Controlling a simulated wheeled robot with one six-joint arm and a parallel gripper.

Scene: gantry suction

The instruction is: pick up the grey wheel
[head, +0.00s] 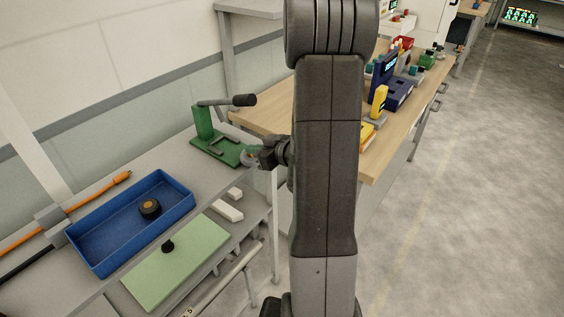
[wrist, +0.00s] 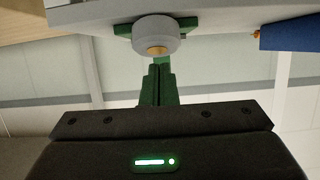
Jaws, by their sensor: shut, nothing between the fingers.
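The grey wheel (wrist: 155,34) is a thick grey disc with a brass-coloured hub, near the top of the wrist view. In the head view the wheel (head: 247,157) shows small and partly hidden, at the right end of the green fixture's base (head: 222,149). My gripper (wrist: 160,68) is shut, with its two fingers together and nothing between them. The fingertips point at the wheel, just below it in the wrist view, and do not hold it. In the head view my gripper (head: 261,156) is right beside the wheel; its fingers are hard to make out.
The green fixture has a lever with a black handle (head: 243,100). A blue tray (head: 90,247) holds a dark wheel with a yellowish centre (head: 149,207). A wooden bench (head: 384,160) with several items stands to the right. Open floor (head: 480,200) lies beyond it.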

